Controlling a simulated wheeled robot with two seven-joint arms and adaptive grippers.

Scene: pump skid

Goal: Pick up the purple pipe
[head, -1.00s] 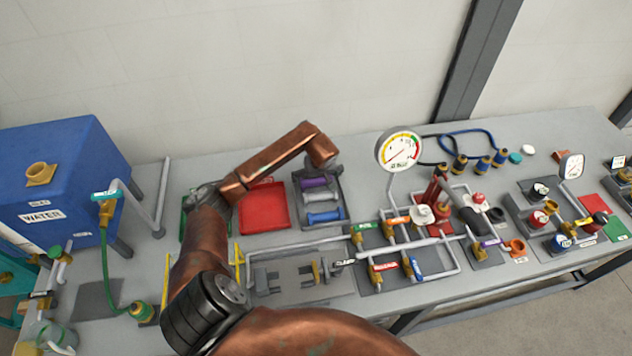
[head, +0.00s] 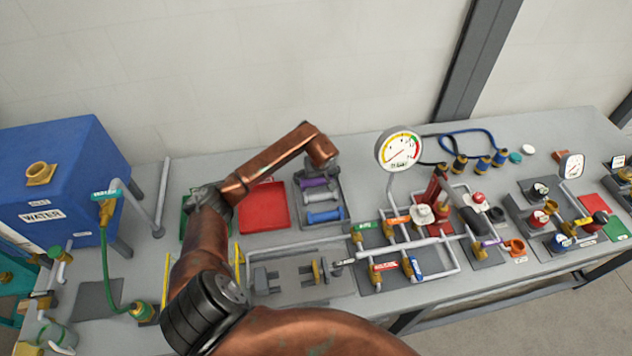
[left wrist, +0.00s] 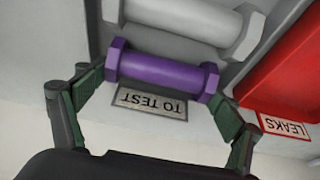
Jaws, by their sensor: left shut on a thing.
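The purple pipe (head: 313,183) lies in the grey tray (head: 335,216), at the far end of a row of pipes. In the left wrist view the purple pipe (left wrist: 160,76) spans between the two fingers of my left gripper (left wrist: 158,92), one finger pad at each hexagonal end. My left gripper (head: 328,168) is shut on the pipe from above, at the back of the tray. Whether the pipe is clear of the tray floor I cannot tell. My right gripper is not in view.
A grey-white pipe (head: 322,197) and a blue pipe (head: 325,214) lie beside it. A red tray (head: 263,208) labelled LEAKS is to the left, with a green tray (head: 184,222) beyond. The pressure gauge (head: 399,148) and piping stand to the right.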

